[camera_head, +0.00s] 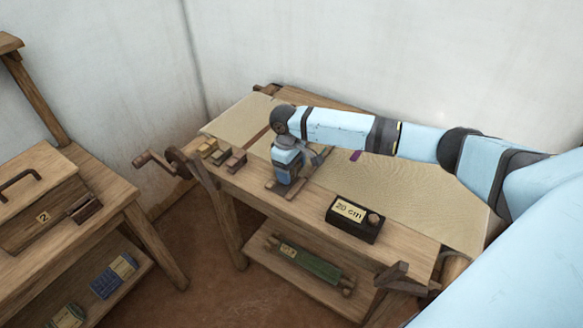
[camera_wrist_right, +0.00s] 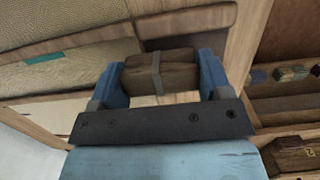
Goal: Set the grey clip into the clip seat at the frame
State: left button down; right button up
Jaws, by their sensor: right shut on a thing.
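The grey clip (camera_wrist_right: 160,73) is a dark brown wooden block with a grey band around its middle. In the right wrist view it sits between the two blue fingers of my right gripper (camera_wrist_right: 160,80), which is shut on it. In the head view my right gripper (camera_head: 285,183) points down at the front beam of the loom frame (camera_head: 315,198). The clip is mostly hidden by the gripper there. I cannot pick out the clip seat for sure, nor tell whether the clip touches the beam. My left gripper is not in view.
Several small wooden blocks (camera_head: 222,156) lie on the beam left of the gripper. A black box marked 20 cm (camera_head: 354,219) stands to its right. Pale cloth (camera_head: 400,185) stretches behind. A crank (camera_head: 152,160) sticks out at left. A side table (camera_head: 92,205) stands further left.

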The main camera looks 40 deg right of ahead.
jog(key=shift+f+p, duration=0.3)
jog(key=shift+f, duration=0.25)
jog(key=o, duration=0.9)
jog(key=shift+r+b, duration=0.25)
jog(key=shift+b, duration=0.1)
notch_tip(320, 180, up, 13)
jog(key=w, duration=0.1)
jog(key=shift+w+a+f, duration=0.15)
jog(key=shift+a, duration=0.15)
